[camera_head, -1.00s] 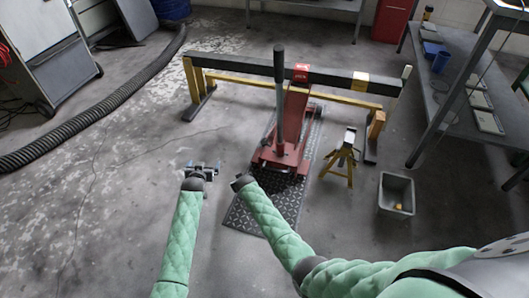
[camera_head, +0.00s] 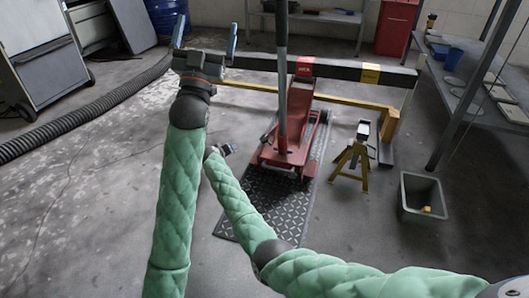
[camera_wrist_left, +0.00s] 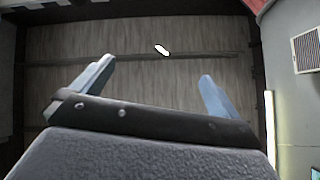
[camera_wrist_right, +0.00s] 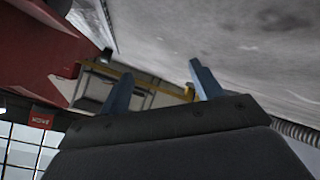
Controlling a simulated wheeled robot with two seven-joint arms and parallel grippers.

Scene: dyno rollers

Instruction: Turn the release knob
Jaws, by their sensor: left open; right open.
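A red floor jack (camera_head: 288,150) stands on a dark tread-plate mat (camera_head: 270,205) in the head view, with its long grey handle (camera_head: 282,70) upright. The release knob cannot be made out. My left gripper (camera_head: 205,38) is open and empty, raised to the left of the handle and apart from it. In the left wrist view its blue fingers (camera_wrist_left: 155,85) are spread with nothing between them. My right gripper (camera_head: 222,150) is low, left of the jack. In the right wrist view its fingers (camera_wrist_right: 160,85) are open and empty, with red metal (camera_wrist_right: 40,45) at upper left.
A black and yellow barrier beam (camera_head: 340,72) crosses behind the jack. A yellow jack stand (camera_head: 352,160) and a grey bin (camera_head: 422,197) are at right, near a metal shelf table (camera_head: 455,85). A black hose (camera_head: 85,108) lies at left, with bare floor before it.

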